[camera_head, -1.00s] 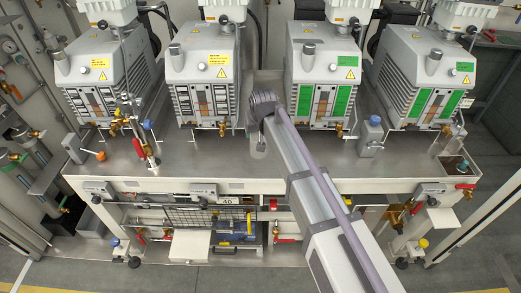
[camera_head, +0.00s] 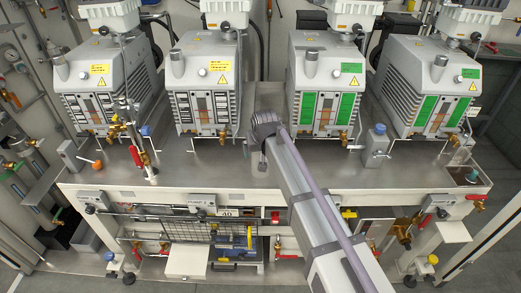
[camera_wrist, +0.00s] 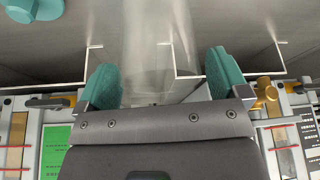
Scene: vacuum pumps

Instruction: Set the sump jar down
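My gripper (camera_wrist: 163,82) shows in the wrist view with two teal finger pads set apart. A clear, glassy upright form (camera_wrist: 158,45), which looks like the sump jar, fills the space between the pads. Its sides appear to meet the pads, and its outline is faint. In the head view my gripper (camera_head: 262,150) is over the middle of the steel bench top (camera_head: 215,168), between the two inner pumps. The jar shows only as a pale patch there, largely hidden by my arm. I cannot tell whether its base touches the bench.
Several grey pumps line the back; two inner ones, yellow-labelled (camera_head: 205,85) and green-labelled (camera_head: 325,85), flank my gripper. A blue-capped fitting (camera_head: 377,147) stands to the right, and a red-handled valve (camera_head: 140,150) to the left. A small recessed tray (camera_head: 462,177) is at the bench's right end.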

